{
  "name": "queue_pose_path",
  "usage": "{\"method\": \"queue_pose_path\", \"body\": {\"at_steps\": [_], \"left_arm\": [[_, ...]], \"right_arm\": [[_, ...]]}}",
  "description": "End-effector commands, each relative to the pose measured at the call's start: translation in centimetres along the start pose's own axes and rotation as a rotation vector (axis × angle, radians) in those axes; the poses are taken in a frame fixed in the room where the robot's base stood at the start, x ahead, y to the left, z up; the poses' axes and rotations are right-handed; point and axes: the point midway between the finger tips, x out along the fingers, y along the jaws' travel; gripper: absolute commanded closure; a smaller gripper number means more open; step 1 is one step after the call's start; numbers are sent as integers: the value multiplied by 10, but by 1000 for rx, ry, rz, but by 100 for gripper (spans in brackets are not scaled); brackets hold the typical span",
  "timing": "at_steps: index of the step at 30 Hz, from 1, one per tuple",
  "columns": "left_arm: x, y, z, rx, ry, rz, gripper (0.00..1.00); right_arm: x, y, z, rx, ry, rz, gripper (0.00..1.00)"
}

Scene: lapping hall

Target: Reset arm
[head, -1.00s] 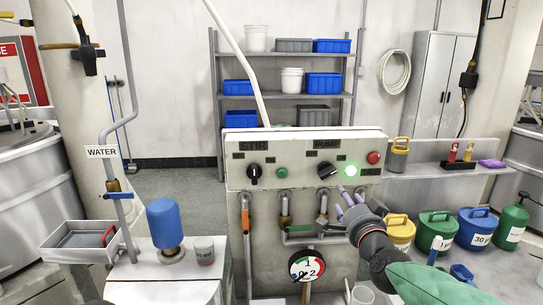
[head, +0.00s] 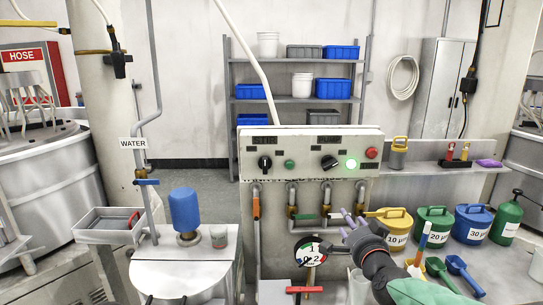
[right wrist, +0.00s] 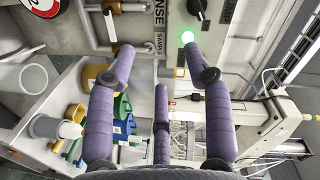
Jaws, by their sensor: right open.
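My right gripper (head: 352,219), with purple fingers, is open and empty in the head view. It is in front of the pipes below the control panel (head: 305,160), just left of the yellow 10 µm can (head: 391,221). The right wrist view shows its purple fingers (right wrist: 160,62) spread apart with nothing between them. The panel carries a black STIR knob (head: 265,163), a black PUMP knob (head: 329,162), a lit green lamp (head: 351,164) and a red button (head: 371,153). My left gripper is not in view.
Green (head: 434,230) and blue (head: 472,224) cans, a green bottle (head: 506,218) and scoops (head: 456,266) crowd the right bench. A gauge (head: 309,251) and red-handled valve (head: 304,290) are below the panel.

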Motion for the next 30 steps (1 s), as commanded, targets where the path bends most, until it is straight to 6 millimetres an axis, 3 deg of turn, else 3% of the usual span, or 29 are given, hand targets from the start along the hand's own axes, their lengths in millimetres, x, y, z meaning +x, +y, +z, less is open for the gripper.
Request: {"method": "queue_pose_path", "body": {"at_steps": [5, 10, 17, 23, 30], "left_arm": [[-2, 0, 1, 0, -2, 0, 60], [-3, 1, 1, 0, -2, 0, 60], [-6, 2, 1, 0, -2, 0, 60], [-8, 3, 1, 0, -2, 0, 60], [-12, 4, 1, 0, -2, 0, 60]], "right_arm": [[12, 35, 30, -46, -61, 62, 48], [21, 83, 71, -102, -146, 142, 48], [14, 190, 161, -212, -356, 303, 48], [-25, 284, 243, -296, -580, 432, 48], [-111, 376, 333, -358, -883, 548, 48]]}}
